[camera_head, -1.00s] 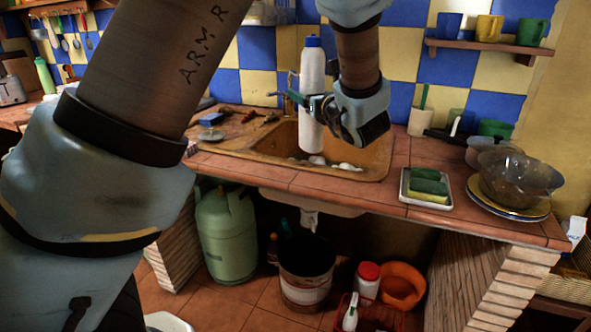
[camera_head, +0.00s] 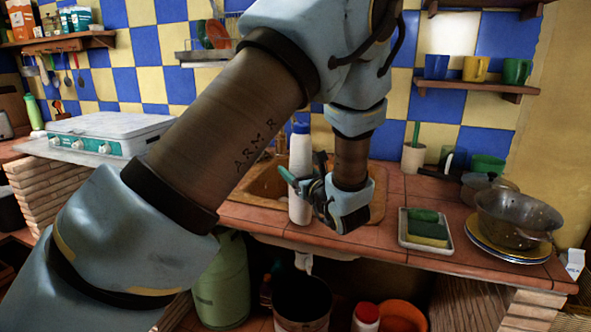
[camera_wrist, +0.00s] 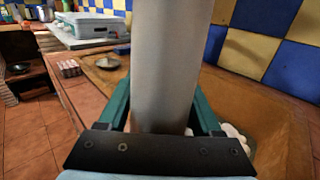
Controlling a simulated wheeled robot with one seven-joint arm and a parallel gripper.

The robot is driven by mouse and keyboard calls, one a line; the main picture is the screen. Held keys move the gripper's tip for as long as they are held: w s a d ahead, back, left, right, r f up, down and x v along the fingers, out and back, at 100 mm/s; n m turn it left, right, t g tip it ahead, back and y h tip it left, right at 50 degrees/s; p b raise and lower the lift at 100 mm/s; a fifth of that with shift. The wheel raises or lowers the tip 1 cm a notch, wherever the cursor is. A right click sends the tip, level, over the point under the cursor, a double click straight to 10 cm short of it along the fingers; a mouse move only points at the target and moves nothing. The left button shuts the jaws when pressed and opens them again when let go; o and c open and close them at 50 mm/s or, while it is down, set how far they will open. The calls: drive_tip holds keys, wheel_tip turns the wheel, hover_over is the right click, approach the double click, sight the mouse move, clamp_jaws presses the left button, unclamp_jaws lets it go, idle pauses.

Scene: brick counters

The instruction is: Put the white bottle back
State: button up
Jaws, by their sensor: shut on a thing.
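The white bottle (camera_head: 300,165) with a blue cap stands upright in the grip of my gripper (camera_head: 305,182). In the head view it is in front of the sink (camera_head: 262,182), near the counter's front edge. In the wrist view the bottle (camera_wrist: 172,70) fills the middle, with a green finger on each side of it, and its top is out of frame. My arm covers part of the sink in the head view. I cannot tell whether the bottle's base touches anything.
A tray with green sponges (camera_head: 425,228) and a metal colander (camera_head: 515,215) on plates stand to the right on the counter. A white stove (camera_head: 105,130) is at the left. Below are a green gas cylinder (camera_head: 222,285), a dark bucket (camera_head: 302,300) and an orange basin (camera_head: 402,316).

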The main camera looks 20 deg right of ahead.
drive_tip(key=shift+f+b, duration=0.4)
drive_tip(key=shift+f, duration=0.15)
drive_tip(key=o, duration=1.4)
drive_tip(key=shift+r+p, duration=0.3)
drive_tip(key=shift+r, duration=0.1)
drive_tip(key=s+b, duration=0.1)
drive_tip(key=s, duration=0.5)
drive_tip(key=s+b, duration=0.1)
drive_tip(key=s, duration=0.5)
drive_tip(key=shift+d+r, duration=0.2)
